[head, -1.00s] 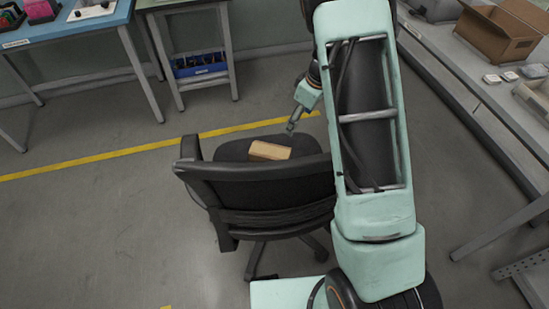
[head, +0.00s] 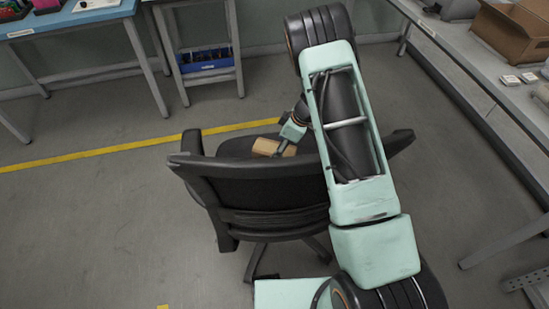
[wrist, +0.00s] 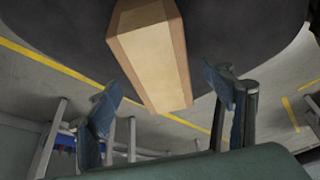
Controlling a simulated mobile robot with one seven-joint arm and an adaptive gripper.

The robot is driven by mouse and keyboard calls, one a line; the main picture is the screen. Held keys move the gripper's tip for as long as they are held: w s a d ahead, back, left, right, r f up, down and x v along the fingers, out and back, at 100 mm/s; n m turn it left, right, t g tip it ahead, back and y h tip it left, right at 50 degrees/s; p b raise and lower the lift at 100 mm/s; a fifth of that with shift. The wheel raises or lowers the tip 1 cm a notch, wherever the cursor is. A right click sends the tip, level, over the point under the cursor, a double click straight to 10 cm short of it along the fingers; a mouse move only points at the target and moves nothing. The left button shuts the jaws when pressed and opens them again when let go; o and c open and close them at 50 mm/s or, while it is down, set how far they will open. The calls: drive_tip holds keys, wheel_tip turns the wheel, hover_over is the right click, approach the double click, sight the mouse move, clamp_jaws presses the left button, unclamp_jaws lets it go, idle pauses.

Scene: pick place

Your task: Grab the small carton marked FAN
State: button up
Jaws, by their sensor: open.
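A small brown carton (head: 266,147) lies on the seat of a black office chair (head: 262,190). In the wrist view the carton (wrist: 152,55) shows at the top centre, its near end pointing down between the fingers. No FAN marking can be read on it. My gripper (wrist: 165,108) is open, one finger to each side of the carton's near end, with gaps on both sides. In the head view my gripper (head: 283,150) is at the carton's right end. Whether the fingers touch it cannot be told.
The chair's backrest and armrests stand around the seat. A blue-topped table (head: 70,18) and a stand with a blue bin (head: 205,60) are at the back left. A bench with an open cardboard box (head: 510,35) runs along the right. The floor at left is clear.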

drive_tip(key=shift+x, duration=2.4)
drive_tip(key=shift+s+d+f, duration=0.1)
drive_tip(key=shift+d, duration=0.05)
drive_tip(key=shift+f+b, duration=0.25)
drive_tip(key=shift+b, duration=0.75)
drive_tip(key=c, duration=1.5)
drive_tip(key=shift+c, duration=0.8)
drive_tip(key=shift+r+p, duration=0.35)
drive_tip(key=shift+p, duration=0.4)
